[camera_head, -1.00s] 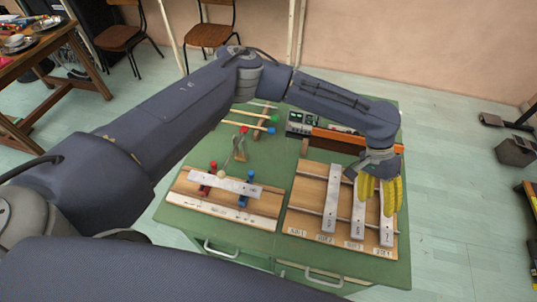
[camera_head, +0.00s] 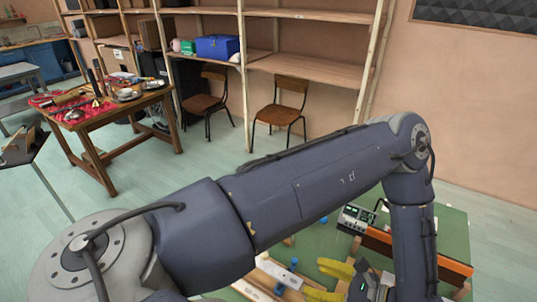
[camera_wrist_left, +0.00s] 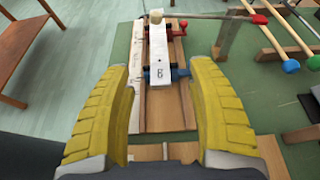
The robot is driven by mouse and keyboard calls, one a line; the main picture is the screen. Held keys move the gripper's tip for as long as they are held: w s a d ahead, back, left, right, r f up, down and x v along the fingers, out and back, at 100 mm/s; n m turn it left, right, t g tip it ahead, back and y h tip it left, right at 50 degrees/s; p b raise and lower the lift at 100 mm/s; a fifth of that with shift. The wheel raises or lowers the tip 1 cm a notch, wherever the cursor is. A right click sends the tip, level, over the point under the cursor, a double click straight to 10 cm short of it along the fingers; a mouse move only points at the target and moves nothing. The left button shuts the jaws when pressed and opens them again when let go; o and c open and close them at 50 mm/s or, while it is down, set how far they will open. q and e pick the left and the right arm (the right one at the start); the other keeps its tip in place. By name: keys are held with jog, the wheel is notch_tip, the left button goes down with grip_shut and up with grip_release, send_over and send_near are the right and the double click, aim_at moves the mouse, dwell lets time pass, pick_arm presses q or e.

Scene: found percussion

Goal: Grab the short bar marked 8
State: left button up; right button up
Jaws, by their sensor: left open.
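A short pale metal bar (camera_wrist_left: 158,48) lies across a wooden stand (camera_wrist_left: 160,108) with red and blue supports in the left wrist view. The mark on its near end looks like an 8, though it is small. My left gripper (camera_wrist_left: 161,76) is open, with its yellow fingers to either side of the bar's near end in that view; they do not touch it. My right gripper is not in view.
Mallets with a red head (camera_wrist_left: 259,19), a blue head (camera_wrist_left: 290,66) and a green head (camera_wrist_left: 314,62) lie right of the stand. A grey device (camera_head: 357,218) and an orange-brown strip (camera_head: 410,250) are at the green table's back. Chairs and shelves are beyond.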

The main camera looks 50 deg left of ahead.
pick_arm(q)
send_near(265, 265)
jog(key=x, duration=0.3)
jog(key=shift+w+a+f, duration=0.1)
jog(key=shift+w+a, duration=0.05)
jog(key=shift+x, duration=2.85)
